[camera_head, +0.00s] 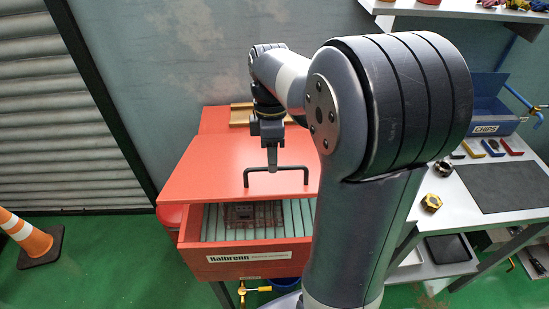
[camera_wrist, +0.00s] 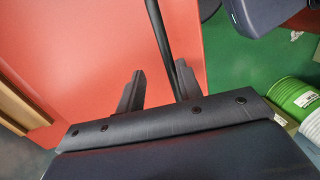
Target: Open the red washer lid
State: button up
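The red washer (camera_head: 215,268) stands at the centre in the head view, with a label on its front wall. Its red lid (camera_head: 215,170) is tilted up partway from the front, and the slatted inside (camera_head: 290,218) shows below its front edge. The lid also fills much of the wrist view (camera_wrist: 80,55). A black bar handle (camera_head: 290,169) sits near the lid's front edge. My gripper (camera_head: 272,166) is at the handle. In the wrist view its two fingers (camera_wrist: 160,85) are apart, with the handle bar (camera_wrist: 163,40) running near the right finger and a gap to the left one.
A workbench (camera_head: 510,180) with a dark mat, nuts and a blue chips bin (camera_head: 490,112) stands on the right. An orange cone (camera_head: 28,238) stands on the green floor at left. Green cans (camera_wrist: 290,95) show at right in the wrist view. My arm hides the washer's right side.

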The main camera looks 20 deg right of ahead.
jog(key=shift+r, duration=0.15)
jog(key=w+d+r+p, duration=0.2)
jog(key=w+r+p, duration=0.4)
jog(key=r+p, duration=0.2)
jog(key=shift+w+r+p, duration=0.3)
jog(key=shift+r+p, duration=0.1)
jog(key=shift+r, duration=0.65)
jog(key=shift+d, duration=0.1)
dwell(0.6)
